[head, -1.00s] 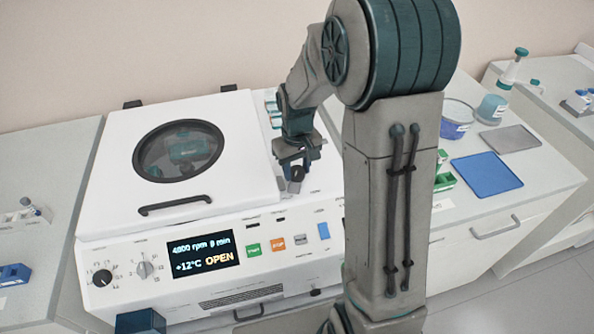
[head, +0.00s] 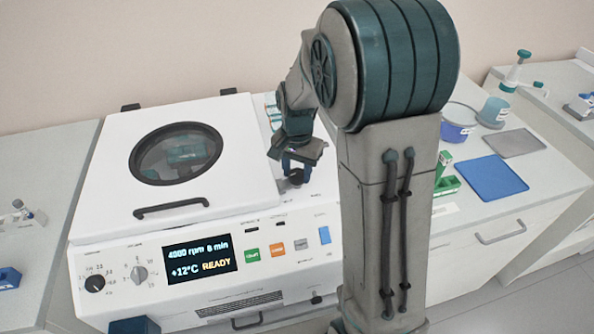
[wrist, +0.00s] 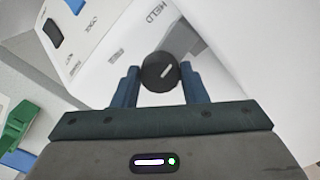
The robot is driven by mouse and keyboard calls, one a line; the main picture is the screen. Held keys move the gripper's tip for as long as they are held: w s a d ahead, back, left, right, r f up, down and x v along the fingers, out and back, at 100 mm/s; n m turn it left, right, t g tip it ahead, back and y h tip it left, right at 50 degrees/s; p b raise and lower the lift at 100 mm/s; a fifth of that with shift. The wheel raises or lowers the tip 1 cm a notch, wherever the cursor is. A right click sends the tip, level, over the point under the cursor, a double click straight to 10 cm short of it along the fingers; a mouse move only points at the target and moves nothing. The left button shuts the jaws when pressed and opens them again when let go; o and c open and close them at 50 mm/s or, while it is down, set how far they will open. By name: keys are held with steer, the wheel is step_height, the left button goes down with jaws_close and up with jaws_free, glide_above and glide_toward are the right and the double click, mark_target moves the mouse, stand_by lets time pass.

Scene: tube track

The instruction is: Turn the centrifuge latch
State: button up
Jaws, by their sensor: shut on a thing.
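The white centrifuge (head: 105,215) stands on the bench with its lid down. Its display (head: 202,259) reads 4000 rpm, 8 min, +12°C and READY. The latch, a round black knob (wrist: 159,72) with a white mark line, is on the top right of the machine by the lid. The latch also shows in the head view (head: 297,177), partly hidden by my gripper. My gripper (head: 293,172) points down at it. In the wrist view the two blue fingers of my gripper (wrist: 160,85) are shut on the knob, one on each side. The word HELD is printed near it.
Green and orange buttons (head: 277,250) and a blue switch (head: 324,235) are on the front panel. A blue mat (head: 490,178), a grey mat (head: 514,143) and a blue tub (head: 457,122) lie to the right. A green rack (head: 446,187) stands beside my arm.

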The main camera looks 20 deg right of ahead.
mark_target(297, 173)
steer(key=shift+m, duration=1.1)
steer(key=o, duration=1)
step_height(297, 173, up, 14)
steer(key=shift+f+b, duration=0.1)
steer(key=shift+b, duration=0.2)
